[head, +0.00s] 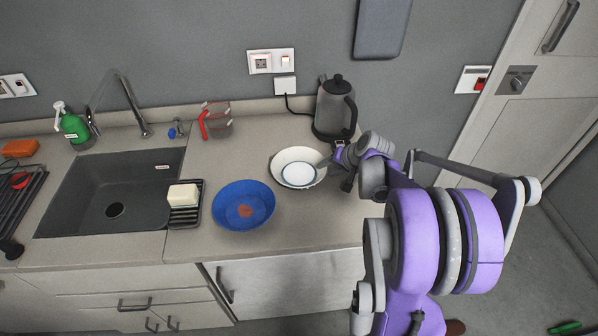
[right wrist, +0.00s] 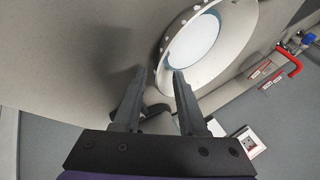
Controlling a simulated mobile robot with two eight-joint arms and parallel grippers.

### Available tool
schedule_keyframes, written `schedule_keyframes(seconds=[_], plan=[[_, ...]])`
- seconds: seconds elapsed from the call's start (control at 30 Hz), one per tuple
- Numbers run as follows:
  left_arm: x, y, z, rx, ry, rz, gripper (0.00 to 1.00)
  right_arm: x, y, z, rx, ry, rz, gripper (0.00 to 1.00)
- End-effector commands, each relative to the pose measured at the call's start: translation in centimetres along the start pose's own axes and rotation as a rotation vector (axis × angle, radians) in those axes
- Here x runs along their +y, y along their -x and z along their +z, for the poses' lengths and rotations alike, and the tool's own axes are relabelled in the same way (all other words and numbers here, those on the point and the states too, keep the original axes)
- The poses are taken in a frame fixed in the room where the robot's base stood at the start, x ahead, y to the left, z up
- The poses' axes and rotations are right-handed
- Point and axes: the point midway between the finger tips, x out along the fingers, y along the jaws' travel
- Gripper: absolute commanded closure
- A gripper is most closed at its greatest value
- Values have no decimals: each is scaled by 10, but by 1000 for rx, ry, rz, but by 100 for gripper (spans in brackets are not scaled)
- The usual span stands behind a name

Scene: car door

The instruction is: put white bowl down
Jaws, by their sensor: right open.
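The white bowl (head: 298,173) appears to sit upright on the counter (head: 225,158), between the blue bowl and the kettle. It has a blue ring around its inner bottom. My right gripper (head: 333,168) is at the bowl's right edge. In the right wrist view the two fingers (right wrist: 160,76) are apart with a gap between them. The white bowl (right wrist: 205,42) lies just past the fingertips, its rim close to one finger; I cannot tell whether they touch. My left gripper is not in view.
A blue bowl (head: 244,205) with a reddish-brown patch inside stands to the left. A dark kettle (head: 334,108) stands close behind my right gripper. A red-handled measuring cup (head: 217,120) is at the back. The sink (head: 112,190) and a soap tray (head: 186,214) are further left.

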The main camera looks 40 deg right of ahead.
Motion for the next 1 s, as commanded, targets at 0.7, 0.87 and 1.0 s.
schedule_keyframes(seconds=[0.7, 0.87, 1.0], plan=[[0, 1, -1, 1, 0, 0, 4, 0, -21, 0, 1, 0, 0, 100], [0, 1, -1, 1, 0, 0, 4, 0, -21, 0, 1, 0, 0, 100], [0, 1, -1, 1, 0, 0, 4, 0, -21, 0, 1, 0, 0, 100]])
